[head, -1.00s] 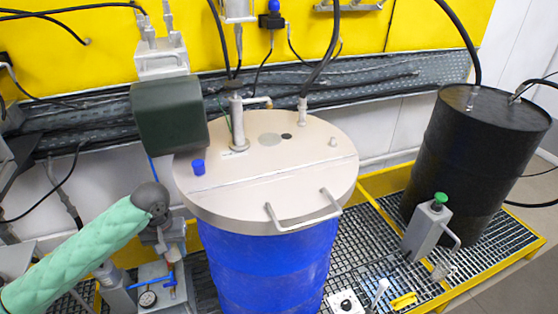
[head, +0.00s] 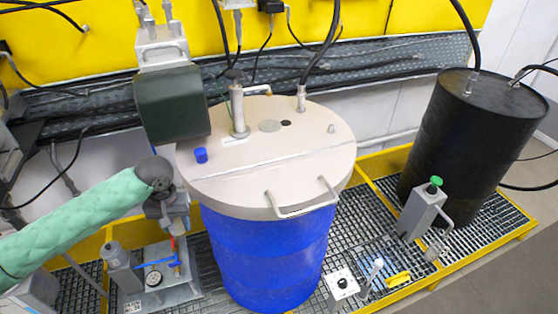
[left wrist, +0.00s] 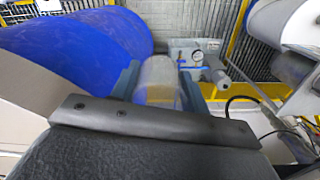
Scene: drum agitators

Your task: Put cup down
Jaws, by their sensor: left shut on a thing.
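My left gripper (head: 172,222), at the end of the green-sleeved arm, hangs left of the blue drum (head: 265,255), just below the lid's left edge. In the left wrist view its two fingers (left wrist: 160,88) are shut on a pale, translucent cup (left wrist: 160,72) with an amber tint low down. The cup is hard to make out in the head view. The gripper appears in front of or above a grey block with a gauge (head: 153,278) and blue and red fittings. I cannot tell whether the cup touches anything below. My right gripper is not in view.
The drum's beige lid (head: 245,180) carries a handle, a blue cap (head: 201,155) and upright pipes. A dark green box (head: 172,103) hangs close above the left arm. A black drum (head: 470,140) stands at the right on grating with a yellow frame.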

